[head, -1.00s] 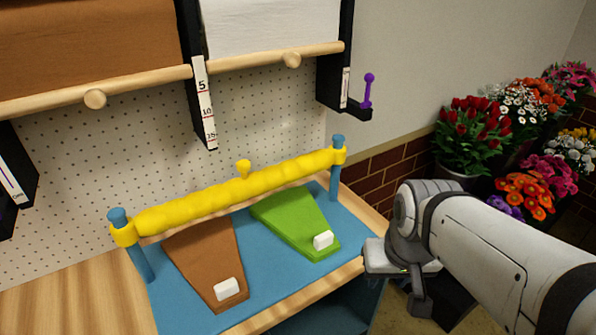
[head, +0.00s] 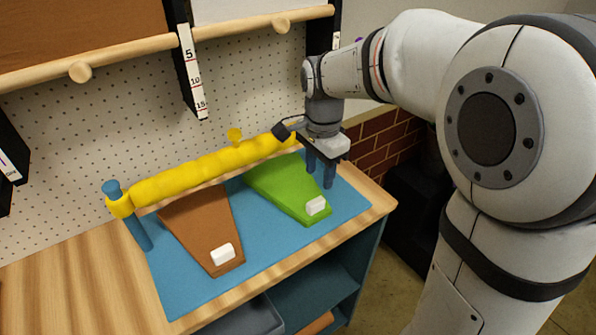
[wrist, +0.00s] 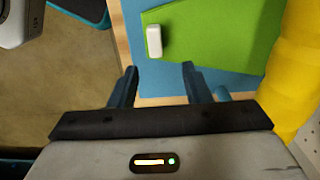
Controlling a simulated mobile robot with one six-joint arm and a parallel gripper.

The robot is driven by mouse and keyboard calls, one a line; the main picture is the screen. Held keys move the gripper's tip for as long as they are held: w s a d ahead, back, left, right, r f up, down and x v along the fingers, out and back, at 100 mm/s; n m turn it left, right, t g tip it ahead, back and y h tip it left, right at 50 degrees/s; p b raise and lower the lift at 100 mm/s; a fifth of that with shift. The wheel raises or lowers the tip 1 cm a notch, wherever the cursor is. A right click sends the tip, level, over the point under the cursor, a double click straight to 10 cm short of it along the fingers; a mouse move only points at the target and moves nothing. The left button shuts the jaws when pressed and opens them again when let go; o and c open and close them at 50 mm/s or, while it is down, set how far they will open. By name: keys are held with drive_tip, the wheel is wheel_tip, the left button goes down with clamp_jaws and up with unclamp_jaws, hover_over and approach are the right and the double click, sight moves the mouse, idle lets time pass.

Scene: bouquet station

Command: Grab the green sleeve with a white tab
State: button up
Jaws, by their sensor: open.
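The green sleeve (head: 283,187) lies flat on the blue mat (head: 262,245), with a white tab (head: 316,206) near its narrow front end. In the wrist view the green sleeve (wrist: 210,35) and its white tab (wrist: 154,42) lie just beyond my fingertips. My gripper (head: 320,180) points down above the right part of the mat, beside the tab end of the sleeve. Its two blue fingers are apart with nothing between them; they also show in the wrist view (wrist: 160,80).
A brown sleeve (head: 203,227) with its own white tab (head: 222,254) lies to the left. A yellow padded bar (head: 205,175) on blue posts spans the back of the mat. Bare wooden tabletop (head: 75,260) is at left; open shelves (head: 320,285) are below.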

sight(319, 199)
drive_tip(key=f, duration=0.7)
drive_tip(key=shift+s+d+f, duration=0.1)
drive_tip(key=shift+s+f, duration=0.15)
drive_tip(key=shift+f, duration=0.05)
drive_tip(key=shift+c, duration=0.4)
clamp_jaws()
